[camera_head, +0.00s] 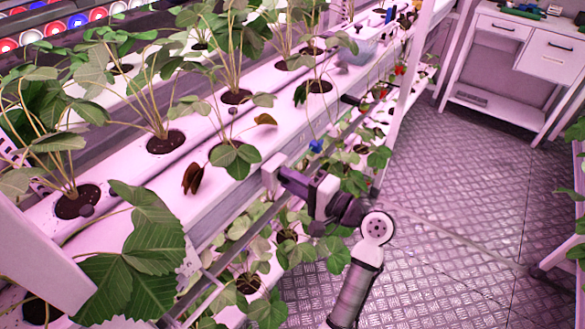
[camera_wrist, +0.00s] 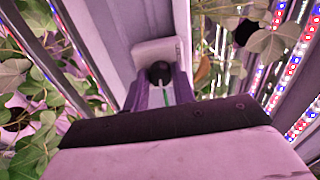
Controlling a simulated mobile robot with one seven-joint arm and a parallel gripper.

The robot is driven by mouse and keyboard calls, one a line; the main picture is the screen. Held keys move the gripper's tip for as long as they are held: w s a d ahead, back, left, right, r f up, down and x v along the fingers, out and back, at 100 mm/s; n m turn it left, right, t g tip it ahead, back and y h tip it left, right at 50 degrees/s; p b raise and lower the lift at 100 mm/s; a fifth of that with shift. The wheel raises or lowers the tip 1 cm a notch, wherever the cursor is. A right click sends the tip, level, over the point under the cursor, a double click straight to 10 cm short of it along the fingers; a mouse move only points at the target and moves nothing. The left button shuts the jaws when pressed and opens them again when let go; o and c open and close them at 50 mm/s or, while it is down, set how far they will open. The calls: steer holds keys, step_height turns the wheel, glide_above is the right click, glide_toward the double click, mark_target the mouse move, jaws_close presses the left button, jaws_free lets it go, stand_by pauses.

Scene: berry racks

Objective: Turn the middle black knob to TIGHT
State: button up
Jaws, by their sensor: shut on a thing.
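My gripper (camera_head: 284,178) reaches the front rail of the upper white rack trough, at a small pale block (camera_head: 270,172). In the wrist view the two purple-grey fingers of my gripper (camera_wrist: 160,84) stand on either side of a round black knob (camera_wrist: 160,72) and are shut on it. The knob sits in front of the pale block (camera_wrist: 157,50). A thin green line shows below the knob, between the fingers. In the head view the knob is hidden by my gripper. I cannot read any TIGHT marking.
Strawberry plants grow from holes in the white trough (camera_head: 200,170), and more hang below. A large leaf (camera_head: 140,245) fills the near left. A blue piece (camera_head: 316,146) and a black piece (camera_head: 352,100) show farther along the rack. The metal floor (camera_head: 450,210) to the right is clear.

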steer(key=shift+r+m+p, duration=0.1)
steer(key=shift+m+p, duration=0.7)
steer(key=shift+p, duration=0.15)
steer(key=o, duration=1)
steer(key=b+v, duration=0.3)
steer(key=v, duration=1)
steer(key=shift+s+d+b, duration=0.25)
steer(key=shift+d+b, duration=0.1)
